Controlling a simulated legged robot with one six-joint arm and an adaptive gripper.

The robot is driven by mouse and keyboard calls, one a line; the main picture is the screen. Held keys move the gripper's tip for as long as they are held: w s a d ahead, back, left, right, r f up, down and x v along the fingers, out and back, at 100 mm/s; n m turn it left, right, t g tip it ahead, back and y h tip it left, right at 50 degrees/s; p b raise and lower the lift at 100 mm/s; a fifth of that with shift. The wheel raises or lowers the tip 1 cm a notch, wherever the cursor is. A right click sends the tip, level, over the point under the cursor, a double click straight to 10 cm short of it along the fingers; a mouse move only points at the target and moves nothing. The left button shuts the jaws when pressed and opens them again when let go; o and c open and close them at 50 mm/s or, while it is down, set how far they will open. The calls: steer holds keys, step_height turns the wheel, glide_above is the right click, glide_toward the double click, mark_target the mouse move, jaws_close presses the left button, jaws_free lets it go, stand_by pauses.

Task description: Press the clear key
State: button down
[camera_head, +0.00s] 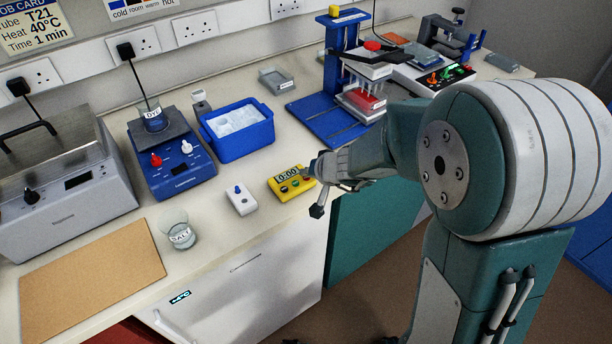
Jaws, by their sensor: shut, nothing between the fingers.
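A yellow timer (289,184) lies near the front edge of the bench, its display (287,176) reading 0:00. A row of small coloured keys (294,184) sits below the display. Their labels are too small to read, so I cannot tell which is the clear key. My gripper (314,176) is shut and empty, at the right end of the timer. Its fingers overlap that end in the picture, and I cannot tell whether they touch it. The arm reaches in from the right.
A white block with a blue knob (241,200) stands left of the timer. A blue ice tub (236,130) is behind it, and a blue stand (345,85) is behind to the right. A glass beaker (179,233) stands further left. Bench just behind the timer is clear.

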mark_target(307, 179)
steer(key=shift+r, duration=0.6)
steer(key=shift+r, duration=3)
steer(key=shift+r, duration=0.1)
steer(key=s+d+r+h, duration=0.2)
steer(key=s+d, duration=0.2)
steer(key=s, duration=0.4)
steer(key=s+d+r+g+h, duration=0.1)
steer(key=s+d+r+h, duration=0.1)
steer(key=s+d, duration=0.3)
steer(key=s+d+r+n+h, duration=0.1)
steer(key=s+d+r, duration=0.3)
steer(key=s, duration=0.8)
steer(key=shift+d+h, duration=0.5)
steer(key=shift+d, duration=0.15)
